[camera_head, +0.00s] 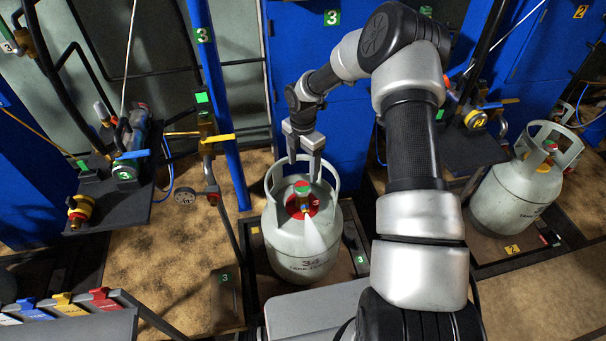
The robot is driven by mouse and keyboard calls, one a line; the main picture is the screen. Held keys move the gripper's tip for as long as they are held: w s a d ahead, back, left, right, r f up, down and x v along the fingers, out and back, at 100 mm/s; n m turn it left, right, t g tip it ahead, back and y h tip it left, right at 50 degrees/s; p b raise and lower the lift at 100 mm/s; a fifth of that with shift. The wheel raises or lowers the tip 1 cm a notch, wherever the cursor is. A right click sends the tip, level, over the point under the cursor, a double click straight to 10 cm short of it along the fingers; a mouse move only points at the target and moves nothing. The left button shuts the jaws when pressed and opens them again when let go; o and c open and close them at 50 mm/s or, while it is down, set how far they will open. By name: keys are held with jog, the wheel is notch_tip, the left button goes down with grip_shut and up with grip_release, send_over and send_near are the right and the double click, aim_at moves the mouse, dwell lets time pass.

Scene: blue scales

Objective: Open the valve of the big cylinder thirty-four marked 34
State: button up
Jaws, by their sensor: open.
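The big grey cylinder marked 34 (290,247) stands upright on a low platform at the picture's centre, with its number facing me. Its valve (304,188) has a green top and a red disc around its base, inside the cylinder's collar. A whitish streak shows below the valve on the cylinder's shoulder; I cannot tell what it is. My gripper (304,172) points down over the collar, behind the valve in the picture. Its two fingers are apart with nothing seen between them. I cannot tell whether a finger touches the collar.
A second grey cylinder (502,197) stands at the right, by a sign 2. A dark shelf (95,205) with fittings is farther left. Colored tags (65,303) sit at the lower left.

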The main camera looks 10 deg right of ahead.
notch_tip(320, 180, up, 9)
jog(key=p, duration=0.1)
jog(key=shift+p, duration=0.3)
jog(key=s+d+r+m+t+h, duration=0.1)
jog(key=s+r+m, duration=0.4)
jog(key=r, duration=0.6)
jog(key=s+r+m+t+h, duration=0.1)
jog(key=s+r+m, duration=0.4)
jog(key=r, duration=0.5)
jog(key=s+r+m+t+y, duration=0.1)
jog(key=s+r+m, duration=0.2)
jog(key=s+m, duration=0.3)
jog(key=s+a+r+m+t+p, duration=0.1)
jog(key=s+r+m+t, duration=0.2)
jog(key=s, duration=0.6)
jog(key=s+r+m+y, duration=0.1)
jog(key=s+r+m, duration=0.35)
jog(key=s, duration=0.25)
notch_tip(320, 180, up, 18)
jog(key=p, duration=1.8)
jog(key=shift+w+p, duration=0.2)
jog(key=shift+p, duration=0.2)
